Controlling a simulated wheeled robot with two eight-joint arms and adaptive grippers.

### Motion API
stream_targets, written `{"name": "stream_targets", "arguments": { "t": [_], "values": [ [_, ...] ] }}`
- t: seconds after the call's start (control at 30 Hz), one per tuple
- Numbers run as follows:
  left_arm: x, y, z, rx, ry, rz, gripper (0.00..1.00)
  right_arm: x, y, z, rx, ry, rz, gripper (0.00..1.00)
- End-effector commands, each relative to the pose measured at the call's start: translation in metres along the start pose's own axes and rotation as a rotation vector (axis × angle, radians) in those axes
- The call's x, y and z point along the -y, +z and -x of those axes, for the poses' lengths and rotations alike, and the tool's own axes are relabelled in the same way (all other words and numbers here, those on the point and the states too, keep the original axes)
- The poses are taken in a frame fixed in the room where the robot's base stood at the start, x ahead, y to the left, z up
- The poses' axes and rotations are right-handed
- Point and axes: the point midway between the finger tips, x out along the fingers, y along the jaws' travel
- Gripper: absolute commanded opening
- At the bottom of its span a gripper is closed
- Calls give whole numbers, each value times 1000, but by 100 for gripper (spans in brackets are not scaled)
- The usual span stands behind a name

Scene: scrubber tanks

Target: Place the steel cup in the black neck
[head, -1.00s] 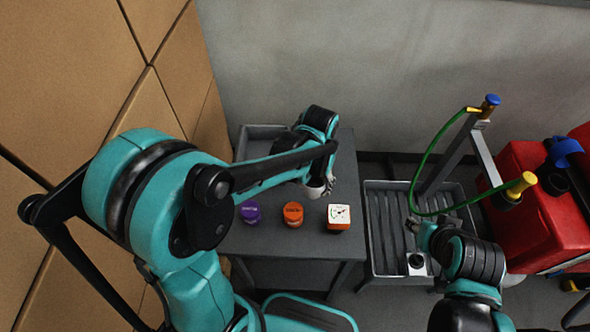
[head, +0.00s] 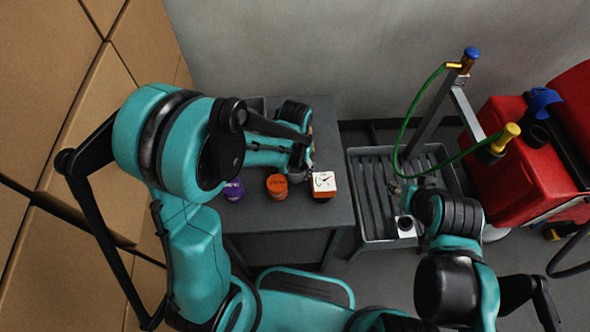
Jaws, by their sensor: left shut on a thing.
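My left gripper (head: 299,170) is over the right part of the grey table, just behind and left of a small white-topped orange gauge box. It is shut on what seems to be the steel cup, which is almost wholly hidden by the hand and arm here. A black neck (head: 490,153) shows at the red tank on the right, with a yellow-capped piece beside it; a second dark neck stands under a blue cap. I cannot tell which is meant. My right gripper (head: 398,188) is low over the ribbed tray, its fingers too small to read.
On the table (head: 285,215) stand a purple jar (head: 233,190), an orange jar (head: 277,186) and the gauge box (head: 323,184). A white block with a dark round spot (head: 405,226) lies in the ribbed tray (head: 371,190). A green hose (head: 408,115) arches above. The red tank (head: 520,170) stands right.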

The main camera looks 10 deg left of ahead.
Motion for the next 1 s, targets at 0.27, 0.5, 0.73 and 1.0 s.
{"name": "stream_targets", "arguments": {
  "t": [0.27, 0.5, 0.73, 1.0],
  "values": [
    [0, 0, -3, 0, 0, 0, 77, 0, 2, -3, 0, 0, 0, 40],
    [0, 0, -3, 0, 0, 0, 81, 0, 2, -2, 0, 0, 0, 40],
    [0, 0, 8, 0, 0, 0, 81, 0, -2, 3, 0, 0, 0, 40],
    [0, 1, 67, 0, 0, 0, 81, 0, -14, 20, 0, 0, 0, 40]
  ]
}}
